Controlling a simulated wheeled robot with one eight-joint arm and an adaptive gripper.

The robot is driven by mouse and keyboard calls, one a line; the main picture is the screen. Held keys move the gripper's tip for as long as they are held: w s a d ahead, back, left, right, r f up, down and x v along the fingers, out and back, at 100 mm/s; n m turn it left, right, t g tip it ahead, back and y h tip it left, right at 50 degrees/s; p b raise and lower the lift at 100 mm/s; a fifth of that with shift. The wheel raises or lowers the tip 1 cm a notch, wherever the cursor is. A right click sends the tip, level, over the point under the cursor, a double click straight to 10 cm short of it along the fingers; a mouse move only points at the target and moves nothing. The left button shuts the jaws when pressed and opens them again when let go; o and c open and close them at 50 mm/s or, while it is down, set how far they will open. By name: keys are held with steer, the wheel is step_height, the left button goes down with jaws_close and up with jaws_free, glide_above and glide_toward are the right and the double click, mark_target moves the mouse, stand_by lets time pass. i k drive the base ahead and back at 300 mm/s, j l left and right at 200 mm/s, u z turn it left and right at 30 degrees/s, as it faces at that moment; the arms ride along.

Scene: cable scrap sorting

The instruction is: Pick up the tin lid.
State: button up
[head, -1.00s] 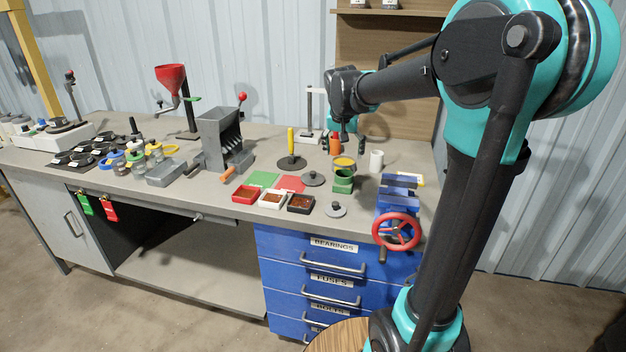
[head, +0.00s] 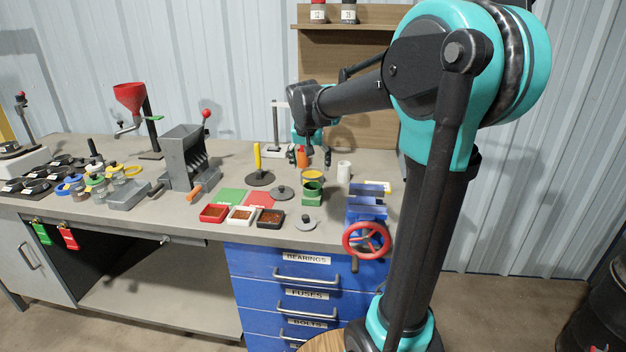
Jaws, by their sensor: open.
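Two flat round grey lids with knobs lie on the workbench. One lid (head: 282,192) is behind the small trays, left of a green tin (head: 313,194). The other lid (head: 305,223) is near the front edge, right of the black tray. I cannot tell for sure which is the tin lid. My gripper (head: 309,157) is open above the back of the bench, behind both lids and apart from them. My arm's wrist hides part of it.
Red, white and black trays (head: 270,226) stand at the front. A blue vise (head: 366,215) with a red wheel stands right. An orange bottle (head: 302,159) and a white cup (head: 343,171) stand near my gripper. A yellow-handled tool (head: 257,163) stands upright left of the lids.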

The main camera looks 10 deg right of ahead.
mark_target(282, 193)
steer(key=i+j+z, duration=0.2)
steer(key=j, duration=0.35)
steer(key=i+j+z, duration=0.2)
steer(key=j, duration=0.35)
steer(key=j+z, duration=0.2)
steer(key=j, duration=0.4)
